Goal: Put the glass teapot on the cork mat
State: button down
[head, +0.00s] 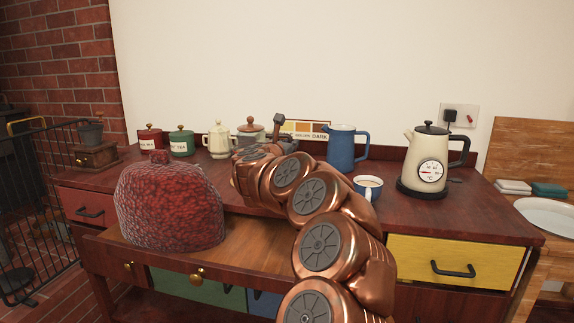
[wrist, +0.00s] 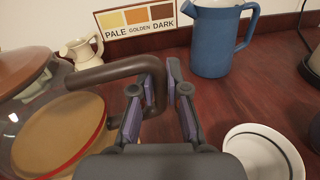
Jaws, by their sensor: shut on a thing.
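The glass teapot (head: 250,130), with a brown lid, is at the back of the dark red worktop in the head view, partly behind my arm. In the wrist view its clear body and brown lid (wrist: 22,68) fill the left side. My gripper (wrist: 160,88) is shut on its brown handle (wrist: 105,70); in the head view the gripper (head: 280,130) is small and partly hidden. A round tan disc with a reddish edge (wrist: 55,135) shows through the glass; I cannot tell whether it is tea or the cork mat. I cannot make out the mat elsewhere.
Left are green (head: 181,140) and red tins (head: 149,139). A red cosy (head: 170,207) stands in front. A kettle (head: 427,165) stands right.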

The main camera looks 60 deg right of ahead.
jog(key=shift+f+b, duration=0.45)
jog(key=shift+f, duration=1.7)
jog(key=shift+s+f, duration=0.1)
jog(key=shift+f, duration=0.05)
jog(key=c, duration=1.2)
grip_release()
jog(key=shift+r, duration=0.2)
jog(key=shift+a+f, duration=0.1)
jog(key=shift+a, duration=0.2)
jog(key=v, duration=1.1)
jog(key=shift+s+a, duration=0.1)
jog(key=shift+a, duration=0.05)
